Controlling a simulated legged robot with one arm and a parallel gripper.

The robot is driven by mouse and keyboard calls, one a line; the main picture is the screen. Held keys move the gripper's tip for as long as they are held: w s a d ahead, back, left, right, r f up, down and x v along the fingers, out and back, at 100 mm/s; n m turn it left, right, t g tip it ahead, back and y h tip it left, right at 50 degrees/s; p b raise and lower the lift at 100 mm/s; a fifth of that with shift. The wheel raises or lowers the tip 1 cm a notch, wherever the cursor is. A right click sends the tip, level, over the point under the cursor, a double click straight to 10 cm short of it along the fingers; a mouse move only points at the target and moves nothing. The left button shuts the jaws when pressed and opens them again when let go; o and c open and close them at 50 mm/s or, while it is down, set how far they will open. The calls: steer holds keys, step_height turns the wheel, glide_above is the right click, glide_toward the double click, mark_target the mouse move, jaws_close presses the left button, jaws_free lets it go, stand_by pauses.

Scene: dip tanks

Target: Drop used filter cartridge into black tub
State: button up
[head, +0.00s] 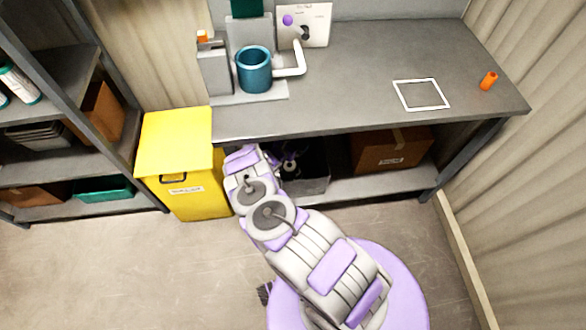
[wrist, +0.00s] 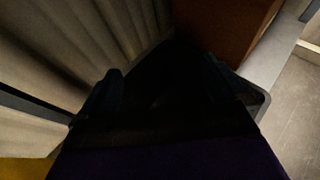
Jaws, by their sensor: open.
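The black tub (head: 314,185) stands on the low shelf under the bench, partly behind my arm. My gripper (head: 290,165) reaches under the bench at the tub, mostly hidden by my arm and in shadow. In the wrist view my gripper (wrist: 162,88) shows as two dark fingers standing apart, with the dark tub's rim (wrist: 264,103) at the right. I see nothing held between the fingers. The used filter cartridge cannot be made out; the tub's inside is too dark to tell what lies in it.
A yellow bin (head: 176,150) stands left of the tub. A cardboard box (head: 392,150) sits right of it on the low shelf. The bench (head: 360,65) above carries a teal housing (head: 254,70), a white square outline and an orange cylinder (head: 489,80). White cartridges (head: 18,84) lie on the left rack.

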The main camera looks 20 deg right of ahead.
steer(key=p+v, duration=0.5)
steer(key=v, duration=1)
steer(key=shift+s+r, duration=0.15)
steer(key=shift+s, duration=0.05)
steer(key=shift+a, duration=0.4)
steer(key=shift+d, duration=0.1)
